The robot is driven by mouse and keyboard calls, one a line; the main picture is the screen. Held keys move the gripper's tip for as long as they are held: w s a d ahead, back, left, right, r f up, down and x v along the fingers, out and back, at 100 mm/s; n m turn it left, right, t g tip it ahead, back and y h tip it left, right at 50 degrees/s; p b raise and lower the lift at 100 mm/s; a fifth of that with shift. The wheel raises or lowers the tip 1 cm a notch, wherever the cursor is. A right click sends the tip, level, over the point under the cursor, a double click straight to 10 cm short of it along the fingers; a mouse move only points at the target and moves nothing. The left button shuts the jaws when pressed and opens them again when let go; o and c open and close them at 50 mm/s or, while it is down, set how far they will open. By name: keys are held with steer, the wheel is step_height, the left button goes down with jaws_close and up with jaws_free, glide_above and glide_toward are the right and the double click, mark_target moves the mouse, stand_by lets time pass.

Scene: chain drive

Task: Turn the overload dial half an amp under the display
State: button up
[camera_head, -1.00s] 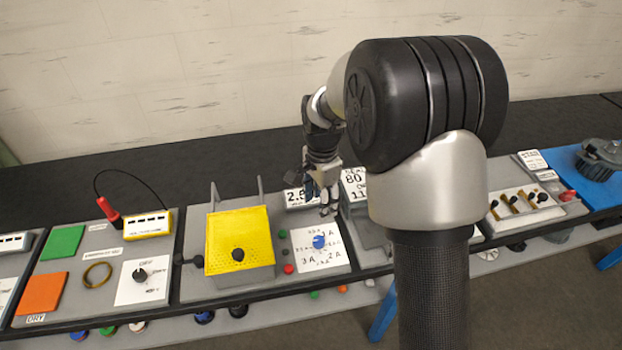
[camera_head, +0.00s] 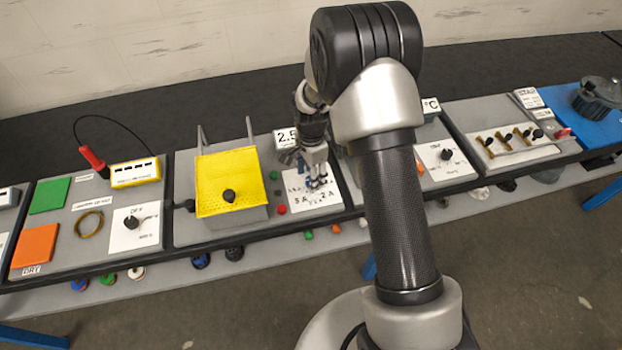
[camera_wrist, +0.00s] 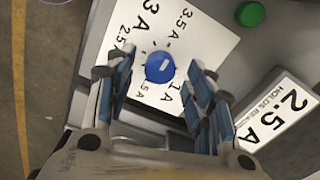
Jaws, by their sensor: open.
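The overload dial is a round blue knob (camera_wrist: 159,67) on a white scale plate (camera_wrist: 135,25) in the wrist view. Its scale marks include 1 A, 2.5 A, 3 A and 3.5 A. A short white mark shows on the knob; I cannot tell which value it points to. The display (camera_wrist: 276,112) reads 2.5 A and also shows in the head view (camera_head: 286,138). My gripper (camera_wrist: 163,66) is open, its blue-padded fingers on either side of the knob. Contact is unclear. In the head view my gripper (camera_head: 316,184) is over the scale plate (camera_head: 300,203) and hides the knob.
A yellow perforated box (camera_head: 228,182) with a black knob stands left of the dial plate. A red button (camera_head: 281,209) sits close to the plate's left edge. In the wrist view a green button (camera_wrist: 250,14) is beside the plate. My arm hides part of the bench at right.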

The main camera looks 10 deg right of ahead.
steer(key=shift+f, duration=0.85)
steer(key=c, duration=1.1)
steer(key=shift+o, duration=0.2)
